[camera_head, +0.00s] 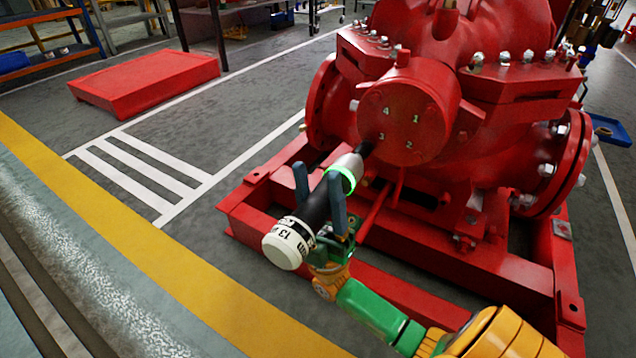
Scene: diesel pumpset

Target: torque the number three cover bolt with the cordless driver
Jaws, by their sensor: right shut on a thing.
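The red pump (500,180) stands on a red base frame. Its round end cover (405,120) carries the white numbers 1, 2, 3 and 4. The number 3 mark (382,136) is at the cover's lower left. The cordless driver (315,208) has a white rear end, a black body and a glowing green ring. My right gripper (320,185) is shut on the driver's body, one finger on each side. The driver's dark tip (365,149) points at the cover's lower left edge by the 3 and seems to touch it. The tip hides the bolt there. My left gripper is not in view.
The red base frame (250,207) extends below and around the driver. A low red platform (145,80) lies on the floor at the upper left. Grey floor with white lines is clear to the left. A blue tray (610,130) is at the right.

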